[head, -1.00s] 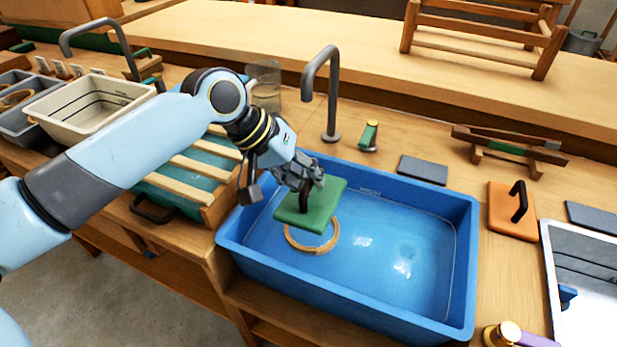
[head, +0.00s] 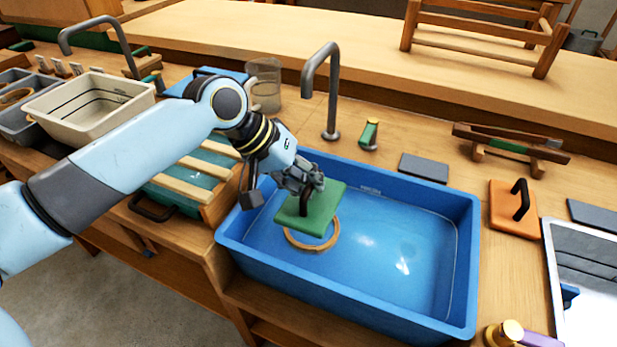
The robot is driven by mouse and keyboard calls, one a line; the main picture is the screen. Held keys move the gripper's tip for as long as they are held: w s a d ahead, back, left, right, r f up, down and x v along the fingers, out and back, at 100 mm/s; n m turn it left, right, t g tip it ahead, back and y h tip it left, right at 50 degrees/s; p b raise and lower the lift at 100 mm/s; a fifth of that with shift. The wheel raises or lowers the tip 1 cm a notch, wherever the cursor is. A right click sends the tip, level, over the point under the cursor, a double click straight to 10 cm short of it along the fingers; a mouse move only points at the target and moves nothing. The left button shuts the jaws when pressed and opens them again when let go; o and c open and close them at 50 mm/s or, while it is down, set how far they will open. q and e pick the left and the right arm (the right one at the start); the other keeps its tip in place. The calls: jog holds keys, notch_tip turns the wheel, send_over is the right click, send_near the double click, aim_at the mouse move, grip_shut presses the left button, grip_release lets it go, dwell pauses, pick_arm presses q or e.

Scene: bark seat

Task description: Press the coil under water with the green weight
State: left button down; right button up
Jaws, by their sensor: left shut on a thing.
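The green weight (head: 322,211) is a flat square plate with a dark upright handle. My left gripper (head: 305,194) is shut on that handle and holds the weight over the left part of the blue basin (head: 350,301). The coil (head: 298,244) is a tan ring in the water below the weight. Its far part is hidden by the plate; its near rim shows. I cannot tell whether the weight touches the coil. My right gripper is not in view.
A grey tap (head: 330,95) stands behind the basin. An orange plate with a dark handle (head: 516,211) lies right of it, near a metal tray (head: 582,300). A slatted teal tray (head: 185,190) is at the left. The basin's right half is open water.

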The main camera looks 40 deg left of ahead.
aim_at(308, 210)
pick_arm(q)
jog(key=shift+f+b, duration=1.75)
jog(key=shift+f, duration=2)
jog(key=shift+f+b, duration=1.4)
jog(key=shift+f, duration=1.25)
jog(key=shift+r, duration=0.1)
jog(key=c, duration=0.8)
grip_release()
